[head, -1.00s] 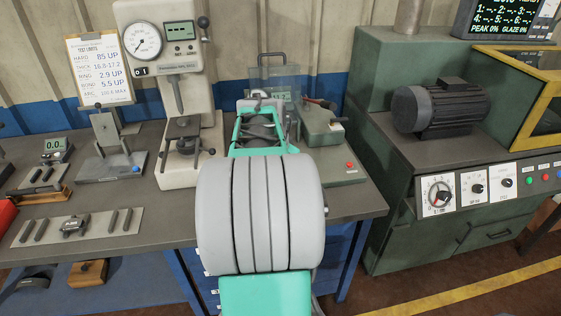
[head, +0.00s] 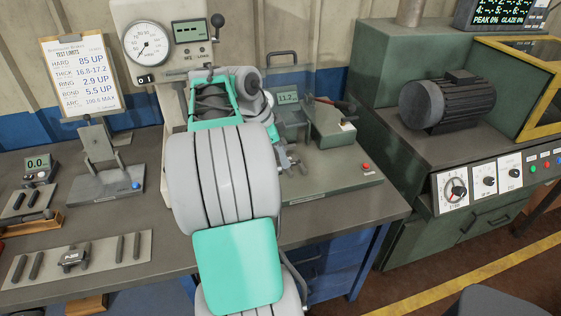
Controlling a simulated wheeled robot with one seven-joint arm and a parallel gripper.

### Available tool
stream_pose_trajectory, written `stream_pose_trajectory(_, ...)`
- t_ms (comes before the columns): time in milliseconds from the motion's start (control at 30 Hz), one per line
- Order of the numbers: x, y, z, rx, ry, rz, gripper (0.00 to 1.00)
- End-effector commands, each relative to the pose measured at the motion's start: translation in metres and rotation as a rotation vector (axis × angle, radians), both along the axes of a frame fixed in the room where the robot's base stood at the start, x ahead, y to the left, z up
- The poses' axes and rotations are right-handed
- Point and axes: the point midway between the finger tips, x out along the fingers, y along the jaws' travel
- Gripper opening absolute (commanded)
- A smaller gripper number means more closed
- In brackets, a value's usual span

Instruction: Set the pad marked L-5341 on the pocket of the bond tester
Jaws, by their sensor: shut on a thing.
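The bond tester (head: 345,177) is the green-grey unit at the back right of the bench, with a small display reading about 11.2 (head: 288,97) and a red-tipped lever (head: 326,101). Its pocket is hidden or cannot be made out behind my arm. My gripper (head: 284,155) is largely hidden behind my wrist, low over the left part of the tester's base. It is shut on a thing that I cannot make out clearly. No L-5341 marking is legible. Whether the held thing touches the tester cannot be told.
A dial tester (head: 150,45) stands left of my arm, partly covered. A stand with a blue button (head: 103,183) and a plate with dark strips (head: 105,252) lie further left. A green machine with a motor (head: 447,102) stands to the right. The bench front right is clear.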

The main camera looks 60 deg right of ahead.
Motion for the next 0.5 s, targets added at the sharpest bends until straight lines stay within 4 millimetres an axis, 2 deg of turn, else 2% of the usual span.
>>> stream_pose_trajectory(33,-0.015,-0.005,0.003,0.008,0.009,0.002,0.00)
stream_pose_trajectory(100,-0.027,-0.009,0.003,0.021,0.023,0.021,0.00)
stream_pose_trajectory(167,-0.029,-0.013,0.001,0.027,0.028,0.032,0.00)
stream_pose_trajectory(267,-0.019,-0.028,-0.007,0.030,0.032,0.038,0.00)
stream_pose_trajectory(500,0.011,-0.088,-0.036,0.030,0.032,0.035,0.00)
